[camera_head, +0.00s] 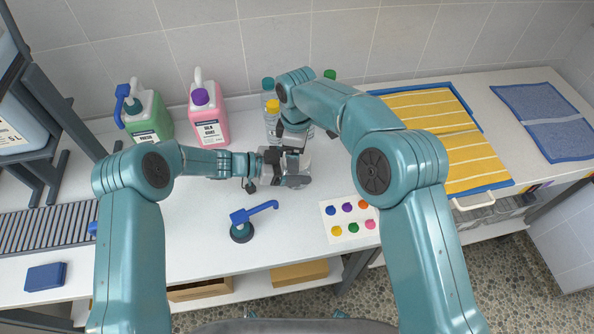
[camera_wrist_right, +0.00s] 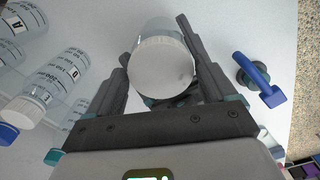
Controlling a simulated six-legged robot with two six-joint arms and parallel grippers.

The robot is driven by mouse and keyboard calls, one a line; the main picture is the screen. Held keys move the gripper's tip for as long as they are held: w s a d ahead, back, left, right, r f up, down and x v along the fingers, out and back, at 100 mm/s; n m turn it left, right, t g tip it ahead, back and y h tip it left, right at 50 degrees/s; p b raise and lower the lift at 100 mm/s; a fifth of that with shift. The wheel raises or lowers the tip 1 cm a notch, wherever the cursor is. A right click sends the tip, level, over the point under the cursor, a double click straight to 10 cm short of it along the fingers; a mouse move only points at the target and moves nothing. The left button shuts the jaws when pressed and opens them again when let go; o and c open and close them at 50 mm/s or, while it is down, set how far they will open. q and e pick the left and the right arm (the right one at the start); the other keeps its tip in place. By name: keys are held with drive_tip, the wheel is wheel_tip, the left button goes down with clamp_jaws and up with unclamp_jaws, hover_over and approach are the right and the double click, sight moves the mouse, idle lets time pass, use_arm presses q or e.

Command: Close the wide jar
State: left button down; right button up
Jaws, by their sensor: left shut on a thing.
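The wide jar (camera_wrist_right: 153,27) is clear with a round white lid (camera_wrist_right: 165,66) sitting over its mouth in the right wrist view. Whether the lid is tightened I cannot tell. In the head view the jar (camera_head: 306,162) stands on the white counter, partly hidden by my grippers. My left gripper (camera_head: 290,181) is shut on the jar, low at its side.
A card with coloured dots (camera_head: 347,221) is to the right. Bottles with blue, yellow and green caps (camera_head: 272,118) stand close behind. A green jug (camera_head: 148,117) and pink jug (camera_head: 209,118) stand back left; yellow towels (camera_head: 455,150) lie right.

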drive_tip(key=c, duration=0.7)
drive_tip(key=m, duration=0.3)
drive_tip(key=o, duration=1.1)
drive_tip(key=shift+o, duration=0.2)
drive_tip(key=shift+r, duration=2.3)
drive_tip(key=shift+c, duration=0.3)
